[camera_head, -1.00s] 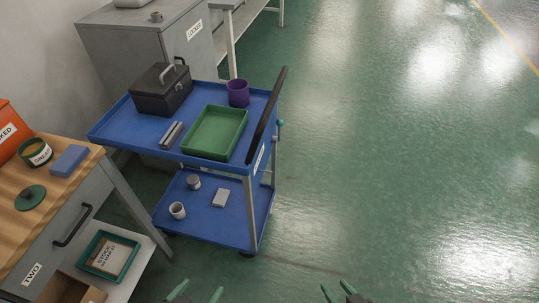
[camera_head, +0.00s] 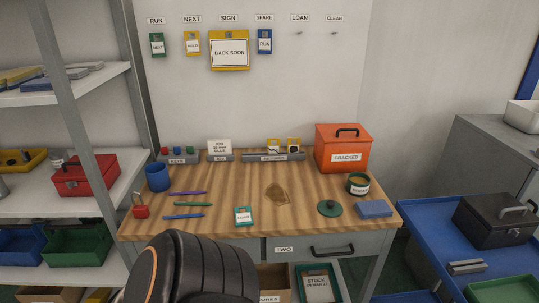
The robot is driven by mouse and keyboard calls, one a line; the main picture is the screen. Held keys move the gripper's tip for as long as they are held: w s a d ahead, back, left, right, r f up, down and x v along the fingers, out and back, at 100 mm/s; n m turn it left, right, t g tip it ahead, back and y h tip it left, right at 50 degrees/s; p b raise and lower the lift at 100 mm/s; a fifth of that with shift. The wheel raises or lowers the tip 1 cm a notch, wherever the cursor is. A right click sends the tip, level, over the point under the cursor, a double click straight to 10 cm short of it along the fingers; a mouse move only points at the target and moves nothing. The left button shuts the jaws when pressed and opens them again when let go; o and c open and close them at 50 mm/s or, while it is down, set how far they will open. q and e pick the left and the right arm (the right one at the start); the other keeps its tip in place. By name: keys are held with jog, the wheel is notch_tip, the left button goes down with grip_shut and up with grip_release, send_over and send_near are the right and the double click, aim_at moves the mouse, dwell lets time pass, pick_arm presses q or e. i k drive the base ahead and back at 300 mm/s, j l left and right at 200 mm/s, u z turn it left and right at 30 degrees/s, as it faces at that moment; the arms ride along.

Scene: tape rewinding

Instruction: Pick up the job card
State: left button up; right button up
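A white card (camera_head: 219,146), printed with what reads as JOB and a size and colour in small text, stands upright in a grey holder (camera_head: 221,157) labelled JOB at the back of the wooden bench (camera_head: 230,187). The card is unobstructed. Neither of my grippers is in view, so how they stand relative to the card does not show.
Pens, a blue cup (camera_head: 157,177), a teal-edged tag (camera_head: 243,216) and an orange CRACKED box (camera_head: 343,150) are on the bench. Shelves (camera_head: 90,143) stand left, a blue cart (camera_head: 430,255) right.

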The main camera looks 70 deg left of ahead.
aim_at(223, 147)
jog(key=u, duration=2.6)
jog(key=i+l, duration=0.1)
jog(key=i, duration=0.15)
jog(key=i+z, duration=0.2)
jog(key=z, duration=0.65)
